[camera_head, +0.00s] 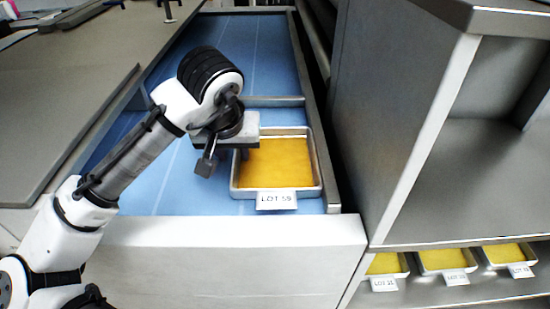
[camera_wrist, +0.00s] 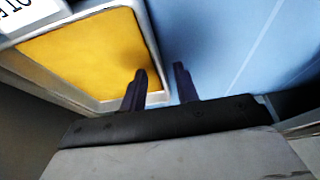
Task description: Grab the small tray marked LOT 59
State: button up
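The small tray marked LOT 59 (camera_head: 316,165) is a shallow metal tray with a yellow filling. It lies on the blue surface, with its white label (camera_head: 277,200) at the near side. In the wrist view the tray (camera_wrist: 150,38) fills the upper left, and its label (camera_wrist: 14,13) is cut off at the corner. My gripper (camera_head: 225,160) is open at the tray's left wall. In the wrist view my gripper (camera_wrist: 161,75) has one finger over the yellow filling and the other over the blue surface, with the wall between them. Contact cannot be told.
The blue surface (camera_head: 175,185) is bare left of the tray. A raised metal edge (camera_head: 312,100) runs along its right side, and a crossbar (camera_head: 275,101) lies behind the tray. Several similar yellow trays (camera_head: 443,258) with labels sit on a low shelf at right.

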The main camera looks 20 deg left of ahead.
jog(key=shift+x, duration=0.8)
jog(key=shift+f, duration=0.25)
grip_shut()
